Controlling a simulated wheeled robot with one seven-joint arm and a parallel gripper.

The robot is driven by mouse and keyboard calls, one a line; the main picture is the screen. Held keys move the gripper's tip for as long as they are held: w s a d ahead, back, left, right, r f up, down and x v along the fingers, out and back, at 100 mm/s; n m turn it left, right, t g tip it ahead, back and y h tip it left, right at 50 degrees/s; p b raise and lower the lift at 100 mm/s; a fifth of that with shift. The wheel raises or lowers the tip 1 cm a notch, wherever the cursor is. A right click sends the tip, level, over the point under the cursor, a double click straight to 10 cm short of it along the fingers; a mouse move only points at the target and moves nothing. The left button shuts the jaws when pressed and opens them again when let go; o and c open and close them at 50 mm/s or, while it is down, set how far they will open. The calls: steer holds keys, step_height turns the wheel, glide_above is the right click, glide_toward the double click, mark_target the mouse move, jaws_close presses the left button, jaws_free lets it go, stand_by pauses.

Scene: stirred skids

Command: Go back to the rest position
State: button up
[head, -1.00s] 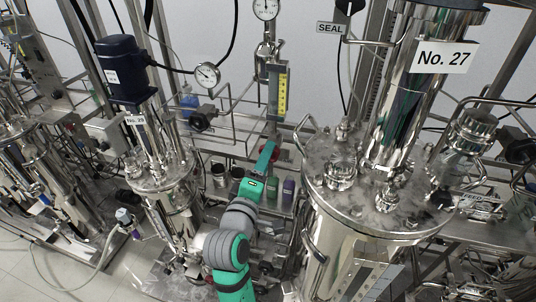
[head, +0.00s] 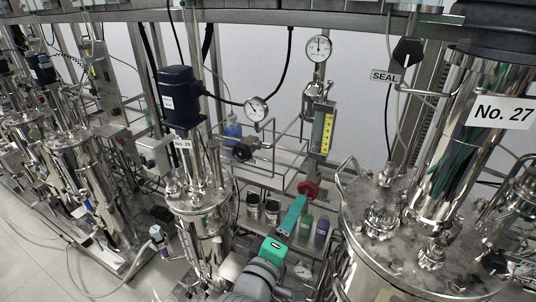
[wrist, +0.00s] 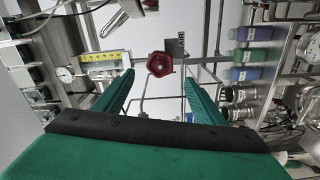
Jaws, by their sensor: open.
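My gripper (head: 298,204) is teal and reaches up from the bottom middle of the head view. In the wrist view its two fingers (wrist: 158,80) are spread apart with nothing between the tips. A red valve knob (wrist: 160,64) shows beyond the fingertips, in the gap between them and apart from both. The same red knob (head: 308,188) sits just past the gripper's end in the head view, below a yellow scale. How far the tips are from the knob is hard to tell.
Steel vessel No. 27 (head: 372,262) stands close on the right, vessel No. 29 (head: 200,205) on the left. Bottles, including a purple one (head: 321,232), stand on a shelf beside my gripper. Thin pipes and a pressure gauge (head: 257,110) are behind. Floor is open at lower left.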

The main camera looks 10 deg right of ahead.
steer(key=s+a+f+m+t+y, duration=0.1)
steer(key=s+a+f+y, duration=0.4)
steer(key=f, duration=0.6)
steer(key=s+a+f+y, duration=0.2)
steer(key=s+a+f, duration=0.3)
steer(key=s+f, duration=0.4)
steer(key=s+a+f+m+y, duration=0.1)
steer(key=s+f+m, duration=0.1)
steer(key=s, duration=0.8)
steer(key=s+a+f+m+y, duration=0.1)
steer(key=s+m, duration=0.4)
steer(key=s, duration=0.6)
step_height(320, 180, down, 2)
steer(key=shift+a+f+m+g+y, duration=0.15)
steer(key=shift+m+g+y, duration=0.15)
steer(key=shift+y, duration=0.2)
steer(key=shift+c, duration=0.3)
